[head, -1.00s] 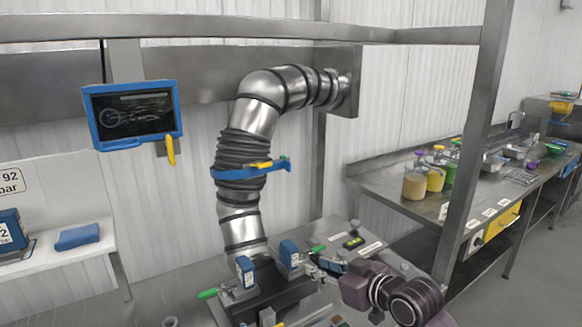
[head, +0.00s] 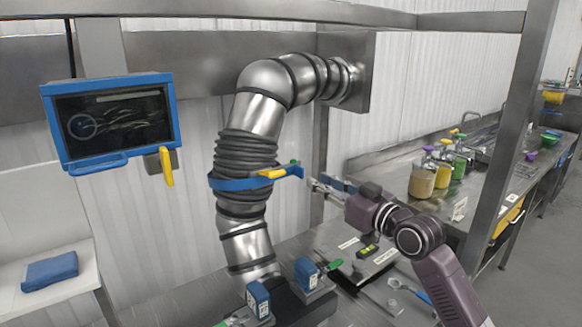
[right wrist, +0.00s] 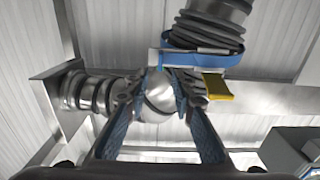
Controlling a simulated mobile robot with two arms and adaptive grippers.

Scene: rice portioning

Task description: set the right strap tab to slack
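A blue strap (head: 240,183) rings the ribbed bellows of the steel duct. Its right end juts out as a tab (head: 297,171) with a green piece on top, and a yellow piece (head: 272,173) sits beside it. My right gripper (head: 314,184) is just right of the tab, apart from it in the head view. In the right wrist view its blue-padded fingers (right wrist: 163,84) are spread, with the strap (right wrist: 225,60) beyond the tips and the yellow piece (right wrist: 217,87) to their right. I cannot tell whether the tips touch the tab. My left gripper is not in view.
A blue-framed screen (head: 112,120) hangs at left. Blue clamp blocks (head: 258,298) stand at the duct's base. A steel post (head: 512,130) rises at right, before a bench (head: 400,165) with colourful containers. Open air lies right of the duct.

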